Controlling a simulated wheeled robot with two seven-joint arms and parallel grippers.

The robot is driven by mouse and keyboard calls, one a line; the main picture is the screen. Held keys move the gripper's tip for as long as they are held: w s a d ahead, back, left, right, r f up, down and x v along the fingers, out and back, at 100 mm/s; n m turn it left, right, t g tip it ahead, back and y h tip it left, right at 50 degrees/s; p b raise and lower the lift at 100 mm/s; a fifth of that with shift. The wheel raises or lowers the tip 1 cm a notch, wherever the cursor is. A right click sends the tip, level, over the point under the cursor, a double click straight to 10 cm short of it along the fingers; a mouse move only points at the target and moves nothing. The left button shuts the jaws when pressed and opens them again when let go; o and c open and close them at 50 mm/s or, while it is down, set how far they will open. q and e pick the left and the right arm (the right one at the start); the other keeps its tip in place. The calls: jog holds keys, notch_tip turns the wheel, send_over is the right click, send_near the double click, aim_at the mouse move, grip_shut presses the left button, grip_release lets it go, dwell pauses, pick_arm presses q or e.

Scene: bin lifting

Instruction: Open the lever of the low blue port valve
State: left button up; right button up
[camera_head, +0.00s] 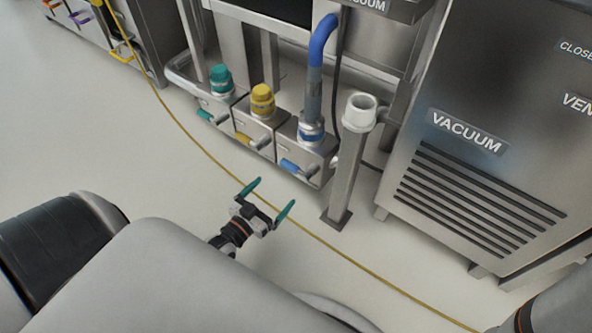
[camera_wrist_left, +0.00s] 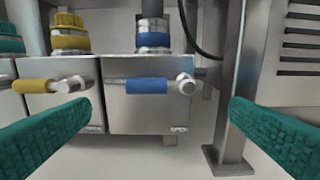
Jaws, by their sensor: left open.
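The low blue port valve is a steel box (camera_head: 305,160) with a blue hose going into its top. Its blue lever (camera_head: 297,168) is on the front face; in the left wrist view the blue lever (camera_wrist_left: 147,86) lies horizontal, reaching left from a steel pivot. An OPEN label (camera_wrist_left: 179,129) is low on the box's right. My left gripper (camera_head: 268,200) is open and empty, with green fingers spread, in front of and apart from the valve. In the left wrist view the left gripper's fingers (camera_wrist_left: 150,130) flank the blue valve below lever height. My right gripper is not in view.
A yellow valve (camera_head: 262,105) and a green valve (camera_head: 221,85) stand left of the blue one. A steel post with a white cap (camera_head: 360,111) stands close on the right, beside the VACUUM cabinet (camera_head: 470,150). A yellow cable (camera_head: 200,150) crosses the open floor.

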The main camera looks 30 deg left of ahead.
aim_at(294, 170)
pick_arm(q)
jog(key=w+b, duration=0.1)
jog(key=w, duration=0.2)
jog(key=w+b, duration=0.2)
jog(key=w, duration=0.2)
jog(key=w+d+b, duration=0.1)
jog(key=w+b, duration=0.1)
jog(key=w, duration=0.1)
jog(key=shift+w, duration=0.15)
jog(key=shift+w+r, duration=0.1)
jog(key=shift+w, duration=0.3)
